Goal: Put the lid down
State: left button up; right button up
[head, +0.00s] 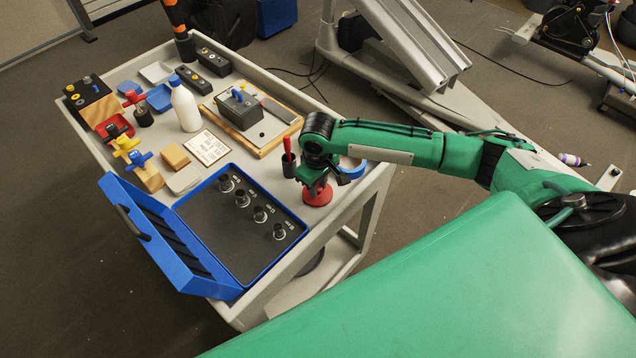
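The blue case (214,282) lies open on the grey cart, with several dark metal sockets (260,214) standing on its dark inner floor. Its blue lid (168,246) is raised along the case's left side and tilts outward past the cart's edge. A black handle (131,222) sits on the lid's outer side. My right gripper (317,184) points down just beyond the case's right side, directly over a red round object (318,197). It is apart from the lid. Its fingers are mostly hidden, so I cannot tell whether they are open or touching the red object. My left gripper is out of view.
The cart (276,300) also holds a white bottle (186,108), a dark device on a wooden board (272,136), a printed card (207,148), wooden blocks and coloured clamps. A blue ring (352,168) and a red-handled tool (288,158) are near my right wrist. Space above the case is clear.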

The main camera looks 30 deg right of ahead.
jog(key=o, duration=0.3)
jog(key=shift+o, duration=0.2)
jog(key=shift+r, duration=0.1)
notch_tip(320, 180, up, 12)
jog(key=b, duration=0.1)
jog(key=shift+s, duration=0.1)
dwell(0.5)
